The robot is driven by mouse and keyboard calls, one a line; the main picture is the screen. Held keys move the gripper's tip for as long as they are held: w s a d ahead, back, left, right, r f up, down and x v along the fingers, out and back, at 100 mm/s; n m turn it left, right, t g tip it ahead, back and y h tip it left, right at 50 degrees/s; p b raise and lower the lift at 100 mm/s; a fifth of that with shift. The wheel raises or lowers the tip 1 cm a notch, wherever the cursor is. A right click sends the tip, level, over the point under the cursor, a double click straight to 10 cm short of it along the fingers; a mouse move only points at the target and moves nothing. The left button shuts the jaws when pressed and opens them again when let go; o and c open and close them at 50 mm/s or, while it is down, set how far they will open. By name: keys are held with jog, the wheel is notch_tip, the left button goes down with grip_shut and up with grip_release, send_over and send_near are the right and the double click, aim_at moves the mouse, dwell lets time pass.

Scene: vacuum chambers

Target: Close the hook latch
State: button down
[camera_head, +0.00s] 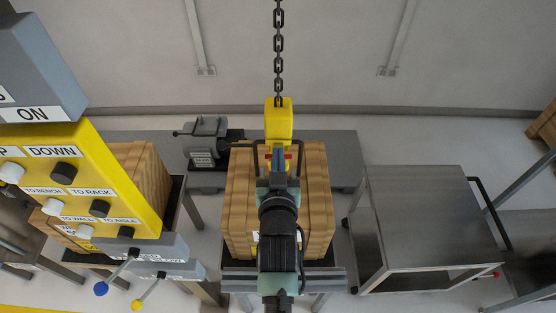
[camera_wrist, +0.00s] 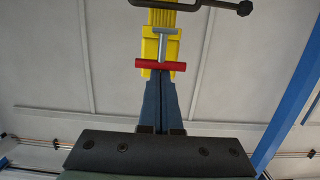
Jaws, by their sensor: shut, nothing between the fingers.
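The yellow hook block (camera_head: 278,121) hangs on a chain above a wooden crate. In the wrist view the yellow block (camera_wrist: 150,48) carries a silver stem (camera_wrist: 162,45) ending in a red crossbar (camera_wrist: 160,65), which looks like the latch handle. Red parts also show in the head view (camera_head: 288,157), just beyond my gripper. My gripper (camera_wrist: 160,78) is shut and empty, its fingertips at the red crossbar; I cannot tell whether they touch. The hook's opening and the latch's exact position are hidden.
A black lifting bar (camera_head: 238,146) passes behind the hook above the wooden crate (camera_head: 318,205). A yellow control panel (camera_head: 100,180) stands close on the left. A steel cart (camera_head: 425,220) stands on the right. A grey machine (camera_head: 205,140) sits on the bench behind.

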jog(key=f+b, duration=0.1)
jog(key=f+t+b, duration=0.1)
jog(key=b, duration=0.1)
jog(key=shift+s+f, duration=0.15)
jog(key=shift+s, duration=0.15)
notch_tip(320, 180, down, 10)
jog(key=w+t+b, duration=0.1)
jog(key=t+b, duration=0.9)
jog(key=b, duration=2.7)
jog(key=shift+w+b, duration=0.15)
jog(key=shift+b, duration=0.2)
jog(key=shift+r, duration=0.25)
